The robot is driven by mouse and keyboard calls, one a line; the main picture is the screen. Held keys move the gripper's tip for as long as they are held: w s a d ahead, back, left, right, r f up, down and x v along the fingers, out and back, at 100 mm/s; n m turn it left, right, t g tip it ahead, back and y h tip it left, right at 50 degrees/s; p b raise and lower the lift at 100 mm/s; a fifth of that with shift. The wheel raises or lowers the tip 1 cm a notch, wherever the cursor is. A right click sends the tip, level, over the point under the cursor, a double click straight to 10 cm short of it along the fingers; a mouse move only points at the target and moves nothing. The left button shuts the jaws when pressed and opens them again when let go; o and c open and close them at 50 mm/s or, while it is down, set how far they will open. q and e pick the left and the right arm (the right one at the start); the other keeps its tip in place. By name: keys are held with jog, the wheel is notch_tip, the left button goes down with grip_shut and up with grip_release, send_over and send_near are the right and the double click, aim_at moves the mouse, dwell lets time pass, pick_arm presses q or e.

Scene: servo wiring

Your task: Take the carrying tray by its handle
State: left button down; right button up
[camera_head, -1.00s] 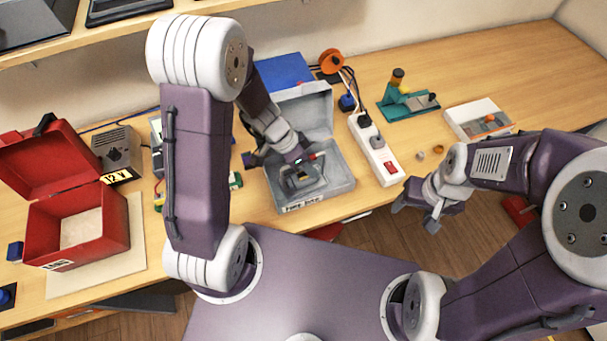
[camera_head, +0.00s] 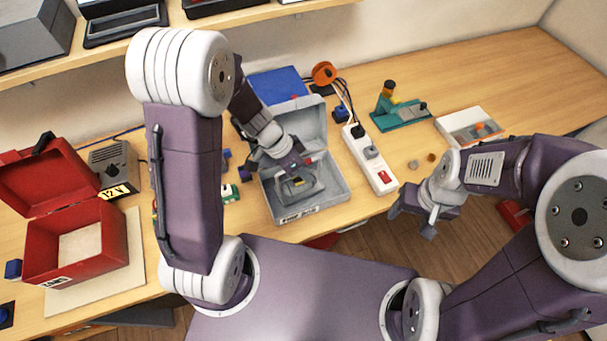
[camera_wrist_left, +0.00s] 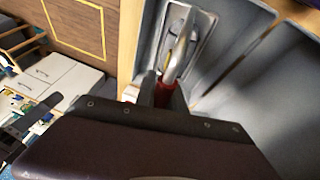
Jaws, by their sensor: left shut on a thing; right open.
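The carrying tray (camera_head: 308,190) is a small grey tray inside the open grey toolbox (camera_head: 338,191). It also shows in the left wrist view (camera_wrist_left: 204,27), with its arched handle (camera_wrist_left: 181,58) rising toward my gripper. My left gripper (camera_head: 298,170) reaches down into the box above the tray. In the left wrist view the gripper (camera_wrist_left: 166,90) is shut on the red part of the handle. The head view largely hides this grip behind the gripper. My right gripper (camera_head: 417,215) is open and empty, off the bench's front edge.
An open red box (camera_head: 80,243) with a raised lid stands at left, beside a grey 12 V unit (camera_head: 117,165). A white power strip (camera_head: 376,170) lies right of the toolbox. The toolbox walls and raised lid (camera_head: 302,122) surround the left gripper closely.

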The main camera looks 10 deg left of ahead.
pick_arm(q)
jog(key=s+d+r, duration=0.7)
jog(key=s+r, duration=0.1)
jog(key=shift+s+d, duration=0.3)
jog(key=shift+d, duration=0.1)
